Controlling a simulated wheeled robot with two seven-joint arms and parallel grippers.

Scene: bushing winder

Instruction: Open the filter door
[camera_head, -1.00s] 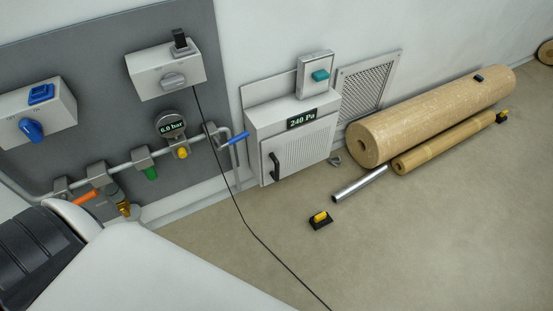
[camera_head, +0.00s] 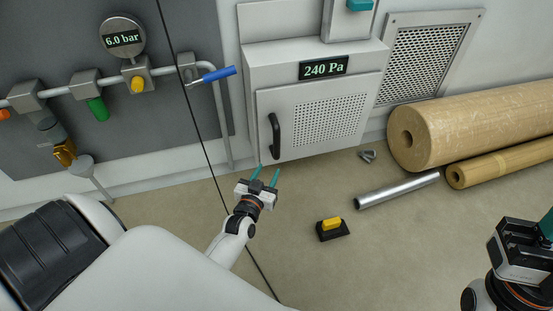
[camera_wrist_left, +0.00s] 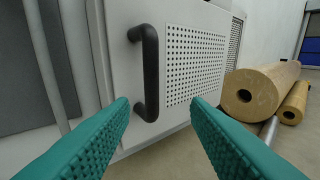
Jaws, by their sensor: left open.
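The filter door (camera_head: 312,119) is a light grey panel with a perforated patch on the front of a wall cabinet, and it looks closed. Its black vertical bar handle (camera_head: 275,136) is on the door's left side. My left gripper (camera_head: 266,174) is open and empty, just below the handle in the head view. In the left wrist view the handle (camera_wrist_left: 149,72) stands ahead of the open teal fingers (camera_wrist_left: 161,103), left of centre, with no visible contact. My right gripper (camera_head: 545,226) is cut off at the right edge, so its jaw opening is unclear.
A display (camera_head: 323,67) on the cabinet reads 240 Pa. A blue-handled valve (camera_head: 218,74) sits left of it. A thin black cable (camera_head: 205,145) hangs past my left arm. A metal tube (camera_head: 398,188), a yellow-black block (camera_head: 332,228) and large rolls (camera_head: 470,125) lie on the floor.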

